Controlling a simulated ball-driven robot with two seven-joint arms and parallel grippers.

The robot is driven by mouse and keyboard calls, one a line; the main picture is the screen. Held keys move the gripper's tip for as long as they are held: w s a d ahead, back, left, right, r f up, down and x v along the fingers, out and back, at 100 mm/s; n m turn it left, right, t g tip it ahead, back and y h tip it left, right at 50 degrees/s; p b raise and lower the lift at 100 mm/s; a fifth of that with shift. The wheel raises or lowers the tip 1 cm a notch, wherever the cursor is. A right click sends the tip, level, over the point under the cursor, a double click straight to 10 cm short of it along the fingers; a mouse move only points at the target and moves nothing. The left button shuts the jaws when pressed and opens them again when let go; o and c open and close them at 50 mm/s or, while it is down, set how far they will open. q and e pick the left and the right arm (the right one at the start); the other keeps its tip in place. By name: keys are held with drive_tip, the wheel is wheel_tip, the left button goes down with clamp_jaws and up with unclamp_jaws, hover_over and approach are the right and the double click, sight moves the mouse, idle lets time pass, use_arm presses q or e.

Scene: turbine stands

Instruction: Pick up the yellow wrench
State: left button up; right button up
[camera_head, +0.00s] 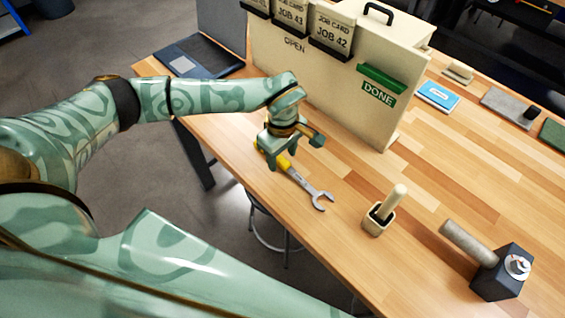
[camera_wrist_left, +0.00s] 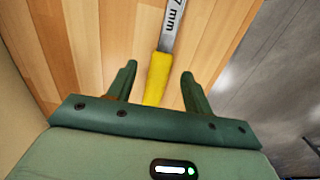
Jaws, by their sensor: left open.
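The yellow wrench (camera_head: 296,177) lies on the wooden table near its front edge. It has a yellow handle and a grey metal shank with an open jaw end pointing toward the lower right. My left gripper (camera_head: 284,166) is over the handle, which it partly hides in the head view. In the left wrist view the yellow handle (camera_wrist_left: 157,78) lies between the two spread fingers of my left gripper (camera_wrist_left: 158,78), with a visible gap on each side. The shank above it carries the marking "7 mm". My right gripper is not in view.
A cream job-card box (camera_head: 330,75) stands behind the gripper, with a laptop (camera_head: 200,56) to its left. A small holder with a wooden handle (camera_head: 378,220) and a dark block (camera_head: 499,274) with a grey cylinder stand to the right. The table's front edge is close.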

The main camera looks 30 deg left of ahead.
use_arm(q)
wheel_tip(320, 180, down, 2)
clamp_jaws()
drive_tip(key=shift+r, duration=0.1)
